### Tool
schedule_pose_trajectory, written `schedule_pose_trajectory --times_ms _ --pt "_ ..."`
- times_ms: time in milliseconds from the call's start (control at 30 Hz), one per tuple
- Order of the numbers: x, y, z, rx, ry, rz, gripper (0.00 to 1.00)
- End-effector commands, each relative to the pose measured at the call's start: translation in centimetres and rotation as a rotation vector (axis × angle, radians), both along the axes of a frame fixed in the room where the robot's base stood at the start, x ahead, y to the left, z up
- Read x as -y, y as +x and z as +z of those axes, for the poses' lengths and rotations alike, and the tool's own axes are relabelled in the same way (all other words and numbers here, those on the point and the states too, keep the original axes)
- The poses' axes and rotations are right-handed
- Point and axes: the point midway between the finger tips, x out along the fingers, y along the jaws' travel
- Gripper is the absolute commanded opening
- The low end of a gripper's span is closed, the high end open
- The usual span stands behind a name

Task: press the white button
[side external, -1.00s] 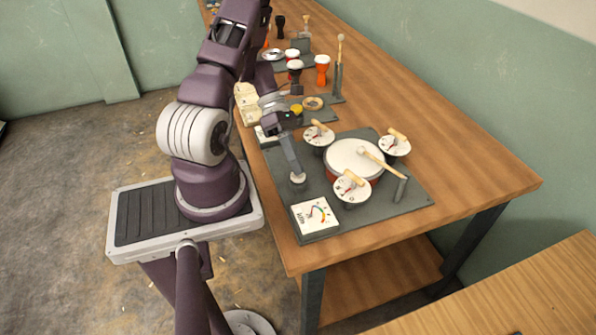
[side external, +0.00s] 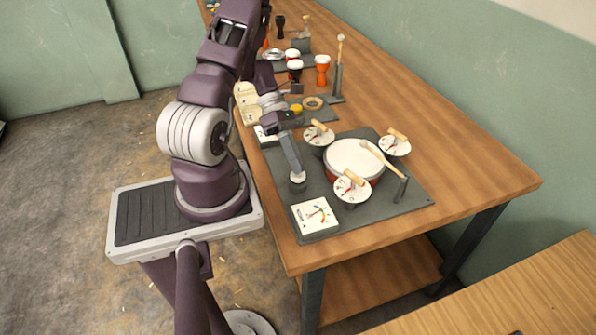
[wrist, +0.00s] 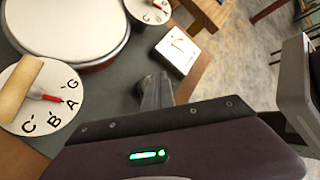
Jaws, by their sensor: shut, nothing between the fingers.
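The white button (side external: 298,177) is a small round white cap on a dark base, near the left edge of the grey drum board (side external: 385,208). My gripper (side external: 296,168) is shut and empty, pointing down with its fingertips at the top of the cap. I cannot tell whether they touch it or sit just above it. In the wrist view my shut fingers (wrist: 157,90) show over the board, and the button is hidden behind them.
A square meter (side external: 314,215) stands on the board in front of the button. A drum (side external: 350,158) with several round note dials, including a near one (side external: 352,188), and a mallet (side external: 378,158) lie to the right. Other drums stand farther back.

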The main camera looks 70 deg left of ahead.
Motion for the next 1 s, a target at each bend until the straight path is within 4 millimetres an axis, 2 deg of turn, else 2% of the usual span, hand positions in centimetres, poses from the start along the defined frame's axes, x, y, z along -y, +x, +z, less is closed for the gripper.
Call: schedule_pose_trajectory --times_ms 300,633,1000 --pt "0.0 0.0 1.8 0.001 0.001 0.0 0.0" --pt "0.0 0.0 2.2 0.001 0.0 0.0 0.0" --pt "0.0 0.0 5.9 0.003 0.001 -0.001 0.0"
